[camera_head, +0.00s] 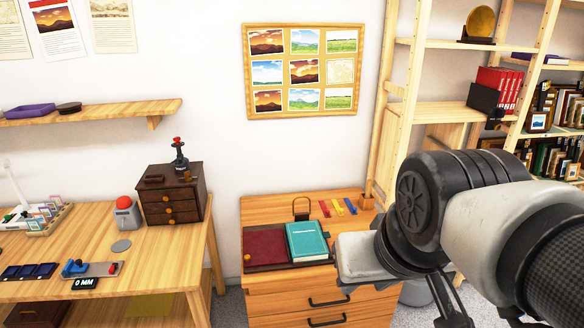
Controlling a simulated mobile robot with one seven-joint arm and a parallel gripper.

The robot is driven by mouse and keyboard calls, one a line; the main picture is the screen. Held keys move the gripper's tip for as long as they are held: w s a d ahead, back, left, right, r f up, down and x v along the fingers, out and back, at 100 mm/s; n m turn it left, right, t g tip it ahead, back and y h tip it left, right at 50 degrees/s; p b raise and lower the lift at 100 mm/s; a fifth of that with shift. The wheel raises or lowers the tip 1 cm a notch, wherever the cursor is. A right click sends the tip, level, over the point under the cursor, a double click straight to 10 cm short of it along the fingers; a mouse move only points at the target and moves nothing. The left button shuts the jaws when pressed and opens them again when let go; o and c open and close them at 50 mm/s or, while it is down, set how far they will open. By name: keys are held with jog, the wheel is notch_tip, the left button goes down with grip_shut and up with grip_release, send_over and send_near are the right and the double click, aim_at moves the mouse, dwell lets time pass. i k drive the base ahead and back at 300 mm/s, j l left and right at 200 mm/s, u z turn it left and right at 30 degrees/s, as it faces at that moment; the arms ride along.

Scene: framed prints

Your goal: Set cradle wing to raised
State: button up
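What looks like the cradle (268,249) lies on top of the wooden drawer cabinet in the head view. Its left part is a flat dark red panel with a small yellow knob at the left edge. A teal book (307,241) lies at its right part. I cannot tell for sure which part is the wing; the red panel looks lowered and flat. My arm fills the right side, its pale end block close to the right of the book. Thin dark parts that may be my gripper (453,312) show at the bottom edge, partly cut off; their opening cannot be read.
The cabinet (318,293) also bears a small upright brass-coloured loop (301,208) and coloured strips (338,208). A workbench (100,246) with a dark drawer box (170,193) and a red-topped button (125,209) stands at left. Shelves (450,112) stand behind my arm.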

aim_at(262, 247)
jog(key=i+z, duration=0.15)
jog(key=i, duration=0.3)
jog(key=i+j+z, duration=0.2)
jog(key=i, duration=0.25)
